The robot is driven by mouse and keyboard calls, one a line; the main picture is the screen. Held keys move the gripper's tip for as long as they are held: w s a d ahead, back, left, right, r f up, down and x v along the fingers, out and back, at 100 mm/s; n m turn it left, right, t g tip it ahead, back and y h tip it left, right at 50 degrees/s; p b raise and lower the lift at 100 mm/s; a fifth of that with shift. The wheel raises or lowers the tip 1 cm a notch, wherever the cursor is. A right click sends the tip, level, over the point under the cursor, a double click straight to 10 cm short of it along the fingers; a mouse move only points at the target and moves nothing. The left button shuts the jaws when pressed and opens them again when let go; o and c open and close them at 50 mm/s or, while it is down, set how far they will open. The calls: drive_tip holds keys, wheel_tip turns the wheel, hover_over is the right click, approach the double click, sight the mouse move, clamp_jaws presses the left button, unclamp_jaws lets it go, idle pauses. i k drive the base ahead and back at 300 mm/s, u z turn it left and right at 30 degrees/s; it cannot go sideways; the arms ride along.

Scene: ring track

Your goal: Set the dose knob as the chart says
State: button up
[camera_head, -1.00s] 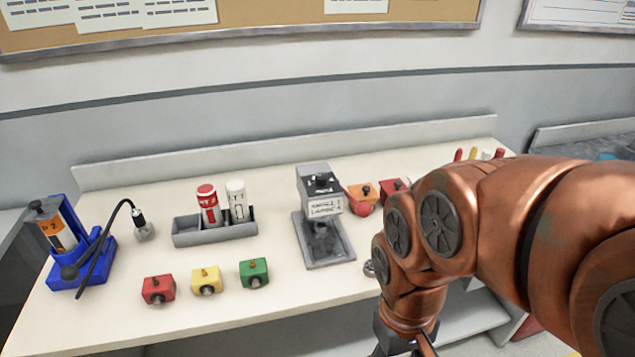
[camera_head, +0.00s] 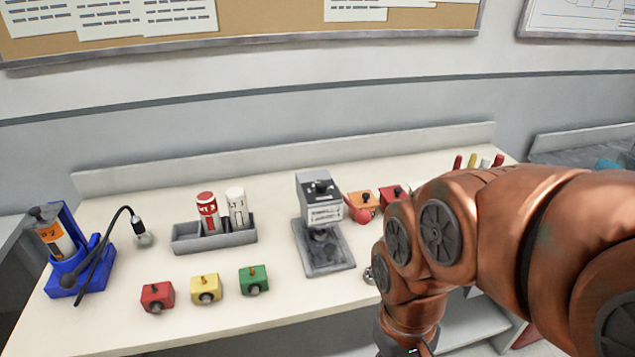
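A grey device (camera_head: 322,222) with a black knob (camera_head: 321,187) on top and a white label stands mid-bench. The label's writing is too blurred to read, and I cannot tell whether this is the dose knob. At left, a blue stand (camera_head: 75,270) holds an orange and white cylinder (camera_head: 52,236) with a dark cap. Papers (camera_head: 180,14) hang on the cork board; their text is unreadable and I cannot tell which is the chart. My gripper (camera_head: 424,350) is mostly cut off at the bottom edge, below my copper arm, so its fingers do not show clearly.
Red (camera_head: 157,298), yellow (camera_head: 206,289) and green (camera_head: 254,280) blocks sit along the bench front. A grey tray (camera_head: 187,238) holds a red and a white bottle. My arm hides the bench's right part.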

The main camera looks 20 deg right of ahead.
sight(320, 185)
drive_tip(key=u, duration=0.05)
drive_tip(key=k, duration=0.6)
drive_tip(key=z, duration=0.05)
drive_tip(key=i, duration=1.15)
drive_tip(key=u, duration=0.75)
